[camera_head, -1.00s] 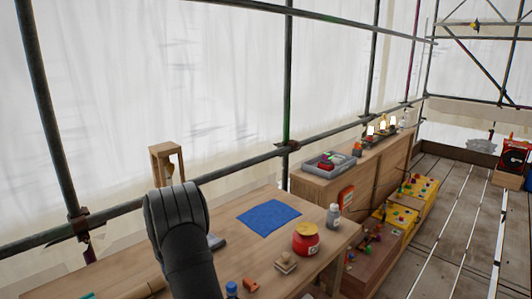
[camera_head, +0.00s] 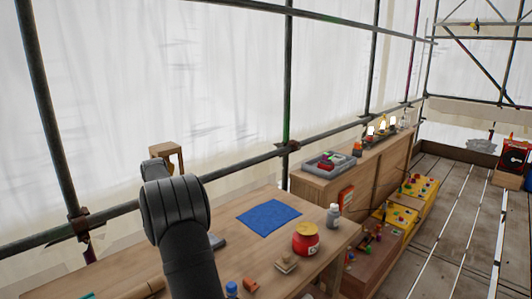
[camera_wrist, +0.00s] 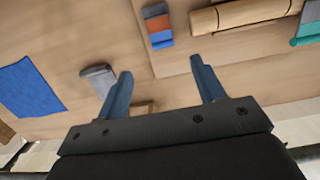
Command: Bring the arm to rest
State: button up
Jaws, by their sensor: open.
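My gripper (camera_wrist: 160,84) shows in the wrist view with its two blue-grey fingers spread apart and nothing between them. It hangs above the wooden table (camera_wrist: 120,35). In the head view my dark arm stands up at the lower left of the middle, over the table (camera_head: 325,243), and the gripper itself is hidden there. A wooden stand (camera_head: 170,153) shows behind the arm and is partly covered by it.
A blue cloth (camera_head: 268,217), a red jar (camera_head: 305,240), a grey bottle (camera_head: 333,216) and a small wooden block (camera_head: 286,263) are on the table. A grey tray (camera_head: 328,164) sits on the cabinet behind. Scaffold poles (camera_head: 287,85) stand behind the table.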

jog(key=f, duration=0.4)
jog(key=s+d+f, duration=0.1)
jog(key=f, duration=0.8)
jog(key=shift+s+d+f, duration=0.2)
jog(key=shift+f, duration=0.2)
jog(key=shift+s+d+r+t+y, duration=0.15)
jog(key=shift+t+y, duration=0.35)
notch_tip(320, 180, up, 18)
notch_tip(320, 180, down, 8)
jog(key=w+a, duration=0.1)
jog(key=shift+w+a, duration=0.2)
dwell(0.8)
